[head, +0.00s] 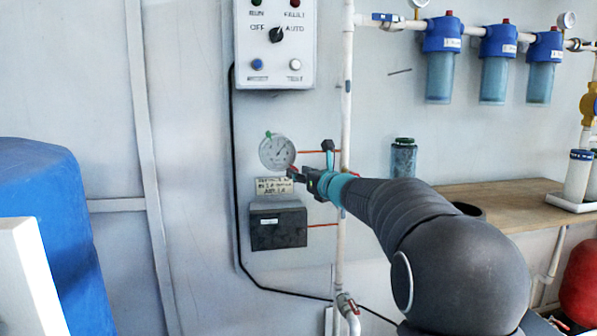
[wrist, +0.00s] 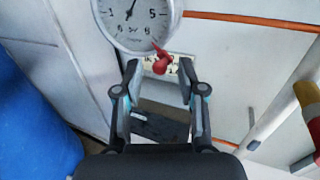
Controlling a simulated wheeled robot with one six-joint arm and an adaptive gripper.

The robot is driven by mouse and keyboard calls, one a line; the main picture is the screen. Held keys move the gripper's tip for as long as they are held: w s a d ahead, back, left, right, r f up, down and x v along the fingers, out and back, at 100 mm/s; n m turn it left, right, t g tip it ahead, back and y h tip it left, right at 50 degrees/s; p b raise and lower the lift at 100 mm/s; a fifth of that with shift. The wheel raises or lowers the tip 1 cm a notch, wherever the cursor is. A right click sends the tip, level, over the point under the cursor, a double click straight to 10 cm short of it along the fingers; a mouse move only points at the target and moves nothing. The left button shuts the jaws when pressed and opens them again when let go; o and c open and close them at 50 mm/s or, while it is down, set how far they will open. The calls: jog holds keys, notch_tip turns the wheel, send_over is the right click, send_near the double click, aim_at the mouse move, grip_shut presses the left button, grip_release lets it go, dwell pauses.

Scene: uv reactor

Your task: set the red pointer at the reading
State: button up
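The round white gauge (head: 277,152) is on the wall panel in the head view. Its dial (wrist: 135,18) is cut off at the top of the wrist view, and a dark needle points up and slightly right. The red pointer (wrist: 162,61) shows at the dial's lower right rim, with a rounded knob and a thin tip. My gripper (wrist: 160,68) is open, with one finger on each side of the knob; I cannot tell whether either finger touches it. In the head view my gripper (head: 294,173) is at the gauge's lower right. A handwritten label (head: 273,187) is below the gauge, partly hidden in the wrist view.
A black box (head: 278,227) is below the label. A vertical white pipe (head: 347,110) and thin red-brown tubes run right of the gauge. A control box (head: 275,45) hangs above. A blue drum (head: 45,215) stands at left, and a wooden shelf (head: 510,203) is at right.

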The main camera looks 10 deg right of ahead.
jog(key=shift+w+a, duration=0.2)
jog(key=shift+w, duration=0.3)
grip_shut()
jog(key=shift+d, duration=0.1)
